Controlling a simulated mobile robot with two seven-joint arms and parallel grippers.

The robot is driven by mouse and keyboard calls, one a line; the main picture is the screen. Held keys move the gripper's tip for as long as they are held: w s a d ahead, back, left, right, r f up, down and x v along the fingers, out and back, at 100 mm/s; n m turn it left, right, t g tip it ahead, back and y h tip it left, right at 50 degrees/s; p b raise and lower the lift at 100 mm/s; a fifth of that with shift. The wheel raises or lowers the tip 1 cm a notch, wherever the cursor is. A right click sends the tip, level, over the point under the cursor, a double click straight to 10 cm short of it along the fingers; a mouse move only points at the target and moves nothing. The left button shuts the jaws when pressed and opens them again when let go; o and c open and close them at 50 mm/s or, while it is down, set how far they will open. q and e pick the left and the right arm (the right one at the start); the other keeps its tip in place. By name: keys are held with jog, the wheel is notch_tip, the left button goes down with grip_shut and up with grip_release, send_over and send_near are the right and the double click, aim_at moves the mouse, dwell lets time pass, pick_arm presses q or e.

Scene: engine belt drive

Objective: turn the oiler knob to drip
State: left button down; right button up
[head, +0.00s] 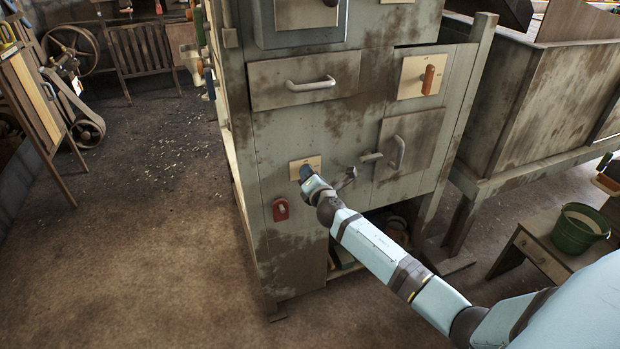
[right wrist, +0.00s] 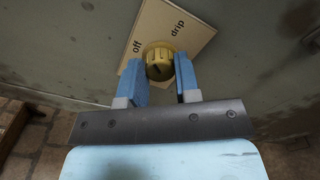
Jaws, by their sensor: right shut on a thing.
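The oiler knob (right wrist: 159,64) is a small yellow round knob on a cream plate (right wrist: 196,36) marked "off" and "drip". My right gripper (right wrist: 158,72) has its blue fingers on either side of the knob and is shut on it. The knob has dark marks on its face, but I cannot tell for sure which word it points at. In the head view, the plate (head: 313,161) is on the cabinet front, and my right gripper (head: 304,172) covers the knob. My left gripper is not in view.
The worn grey-green cabinet (head: 290,135) carries a drawer handle (head: 311,83), an orange switch (head: 428,80), a small door (head: 405,142) and a red fitting (head: 280,209). A green bucket (head: 578,228) stands at the right. The floor left of the cabinet is mostly clear.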

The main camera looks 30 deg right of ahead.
jog(key=shift+m, duration=5)
jog(key=shift+y, duration=0.3)
jog(key=o, duration=0.9)
jog(key=shift+o, duration=0.2)
